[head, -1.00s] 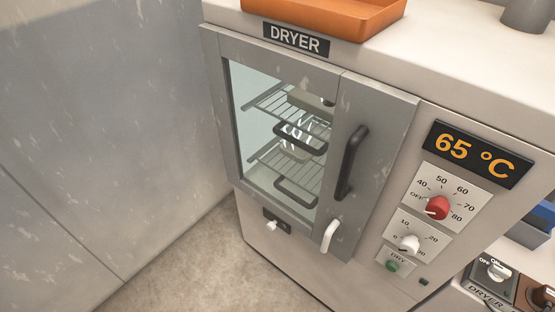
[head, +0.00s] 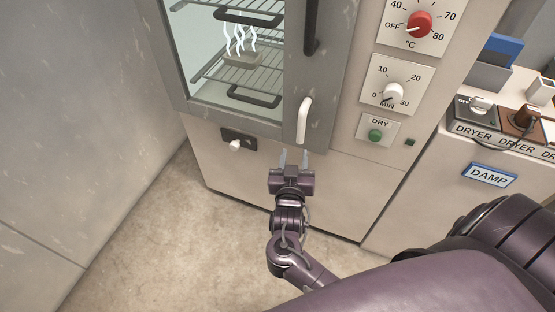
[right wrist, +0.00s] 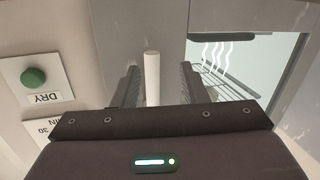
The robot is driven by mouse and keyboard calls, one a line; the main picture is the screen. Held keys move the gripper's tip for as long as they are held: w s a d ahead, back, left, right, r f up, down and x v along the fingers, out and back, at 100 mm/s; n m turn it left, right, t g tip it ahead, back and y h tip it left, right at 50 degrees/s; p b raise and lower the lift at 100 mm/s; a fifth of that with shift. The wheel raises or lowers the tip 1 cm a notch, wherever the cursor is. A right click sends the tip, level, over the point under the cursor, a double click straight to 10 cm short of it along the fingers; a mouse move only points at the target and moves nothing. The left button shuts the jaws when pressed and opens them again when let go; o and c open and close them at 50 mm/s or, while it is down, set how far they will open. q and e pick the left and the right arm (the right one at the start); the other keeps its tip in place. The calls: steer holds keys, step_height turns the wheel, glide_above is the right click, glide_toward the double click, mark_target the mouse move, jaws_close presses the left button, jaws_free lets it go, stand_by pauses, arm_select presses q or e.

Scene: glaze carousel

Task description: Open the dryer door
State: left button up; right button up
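The dryer door (head: 335,90) is grey with a glass pane and looks closed. A white lever (head: 303,120) hangs at its lower right, and a long black handle (head: 311,25) runs above it, cut off by the top edge. My right gripper (head: 293,158) is open and empty just below the white lever in the head view. In the right wrist view, the white lever (right wrist: 152,78) shows between the two spread fingers of my right gripper (right wrist: 158,85); I cannot tell whether they touch it. My left gripper is not in view.
Right of the door are a red dial (head: 419,24), a white timer dial (head: 393,93) and a green DRY button (head: 375,135). A small white-knobbed switch (head: 236,143) sits below the door. A DAMP label (head: 489,175) is further right. Grey wall (head: 70,120) lies left; floor in front is clear.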

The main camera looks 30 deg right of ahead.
mark_target(300, 135)
steer(key=shift+m+h, duration=0.8)
steer(key=shift+m, duration=0.1)
steer(key=w+d+r, duration=0.2)
steer(key=w+d, duration=0.1)
steer(key=w+d+r, duration=0.1)
steer(key=w, duration=0.1)
steer(key=shift+w+d+r+b, duration=0.1)
steer(key=shift+d+b, duration=0.25)
steer(key=shift+b, duration=0.05)
jaws_close()
